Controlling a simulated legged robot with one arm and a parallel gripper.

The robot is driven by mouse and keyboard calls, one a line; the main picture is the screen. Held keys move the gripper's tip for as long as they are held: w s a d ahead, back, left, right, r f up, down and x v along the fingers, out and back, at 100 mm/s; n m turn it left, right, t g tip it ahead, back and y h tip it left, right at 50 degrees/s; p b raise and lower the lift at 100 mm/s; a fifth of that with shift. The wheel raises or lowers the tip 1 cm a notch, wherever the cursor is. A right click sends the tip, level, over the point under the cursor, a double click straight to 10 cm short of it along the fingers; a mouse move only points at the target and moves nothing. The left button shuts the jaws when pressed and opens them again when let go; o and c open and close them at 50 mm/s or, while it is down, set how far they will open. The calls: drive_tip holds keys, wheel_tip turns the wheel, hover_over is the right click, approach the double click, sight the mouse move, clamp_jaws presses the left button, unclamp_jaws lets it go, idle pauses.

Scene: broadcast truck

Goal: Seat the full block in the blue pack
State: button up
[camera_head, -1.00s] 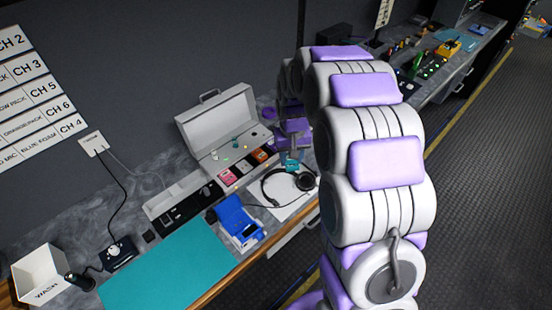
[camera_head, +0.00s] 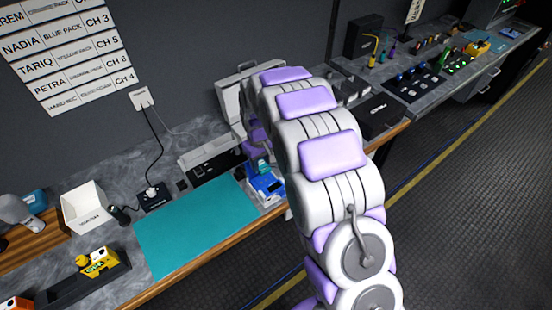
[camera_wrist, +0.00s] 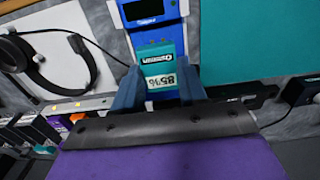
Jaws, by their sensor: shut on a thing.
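The blue pack (camera_head: 268,188) lies on the bench just right of the teal mat in the head view. It also shows at the top of the wrist view (camera_wrist: 148,38), with a dark screen. In the head view my arm hides most of the gripper.
The teal mat (camera_head: 195,228) is clear. An open case (camera_head: 231,103) stands behind my arm. A headset (camera_wrist: 45,65) lies on white paper beside the pack. A charger strip (camera_head: 208,160) is at the back, and a white bin (camera_head: 85,208) is at left.

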sight(261, 166)
drive_tip(key=shift+a, duration=0.1)
drive_tip(key=shift+d+r, duration=0.1)
drive_tip(key=shift+d, duration=0.35)
drive_tip(key=shift+f, duration=0.2)
drive_tip(key=shift+s+a+f, duration=0.1)
drive_tip(key=shift+a+f, duration=0.05)
drive_tip(key=shift+f, duration=0.75)
drive_tip(key=shift+a+f, duration=0.15)
drive_tip(key=shift+f, duration=0.7)
drive_tip(key=shift+d+f, duration=0.25)
drive_tip(key=shift+f, duration=0.75)
drive_tip(key=shift+a, duration=0.15)
drive_tip(key=shift+d, duration=0.2)
drive_tip(key=shift+a+p, duration=0.1)
drive_tip(key=shift+p, duration=0.3)
